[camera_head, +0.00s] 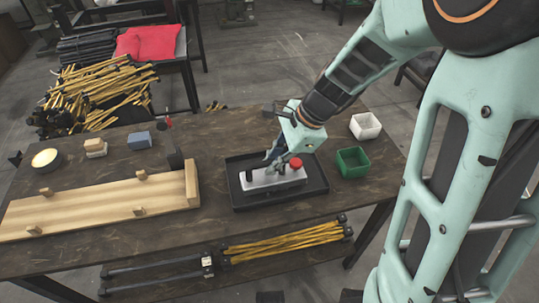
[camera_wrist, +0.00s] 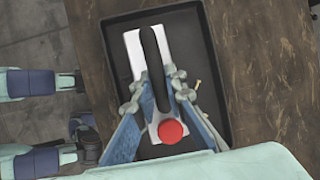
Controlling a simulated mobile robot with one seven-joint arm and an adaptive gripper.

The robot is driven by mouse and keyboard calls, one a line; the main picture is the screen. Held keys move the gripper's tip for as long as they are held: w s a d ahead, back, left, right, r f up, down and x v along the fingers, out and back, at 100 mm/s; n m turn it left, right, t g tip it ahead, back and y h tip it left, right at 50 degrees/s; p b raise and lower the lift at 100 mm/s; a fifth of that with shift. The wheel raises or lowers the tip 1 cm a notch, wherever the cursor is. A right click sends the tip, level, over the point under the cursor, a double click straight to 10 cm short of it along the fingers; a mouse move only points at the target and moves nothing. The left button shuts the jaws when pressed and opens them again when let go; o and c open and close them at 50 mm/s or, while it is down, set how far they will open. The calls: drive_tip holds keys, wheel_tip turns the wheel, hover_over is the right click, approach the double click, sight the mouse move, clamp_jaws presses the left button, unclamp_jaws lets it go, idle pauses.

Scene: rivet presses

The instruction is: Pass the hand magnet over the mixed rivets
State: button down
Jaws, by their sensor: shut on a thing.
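The hand magnet (camera_head: 272,180) is a pale metal block with a black handle and a red knob. It sits in or just above the black tray (camera_head: 316,182); I cannot tell if it touches the tray floor. My gripper (camera_head: 274,160) reaches down from above and is shut on the magnet's black handle. In the wrist view my gripper's fingers (camera_wrist: 154,92) lie on both sides of the handle of the magnet (camera_wrist: 133,52). One small brass-coloured rivet-like piece (camera_wrist: 198,84) lies in the tray to the right of the fingers. Any other rivets are hidden or too small to see.
A green bin (camera_head: 352,163) and a white bin (camera_head: 365,127) stand right of the tray. A wooden board with pegs (camera_head: 100,205) lies at the left, with a blue block (camera_head: 139,140) and a round tin (camera_head: 46,159) behind it. Bare tabletop lies in front of the tray.

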wheel_tip(320, 180, up, 9)
drive_tip(key=s+p, duration=0.1)
drive_tip(key=p, duration=0.7)
drive_tip(key=shift+d, duration=0.2)
drive_tip(key=shift+w+d+r+n+g, duration=0.15)
drive_tip(key=shift+w+d+n+g, duration=0.25)
drive_tip(key=shift+n, duration=0.3)
drive_tip(key=w+d+r+n+g+h+p, duration=0.1)
drive_tip(key=w+d+r+n+g+p, duration=0.1)
drive_tip(key=d+n+p, duration=0.4)
drive_tip(key=w+d+r+n+g+h+p, duration=0.1)
drive_tip(key=d+r+n+g+p, duration=0.1)
drive_tip(key=d+r+n+p, duration=0.3)
drive_tip(key=shift+w+d+n+h+p, duration=0.35)
drive_tip(key=shift+d+n+p, duration=0.5)
drive_tip(key=shift+d, duration=0.35)
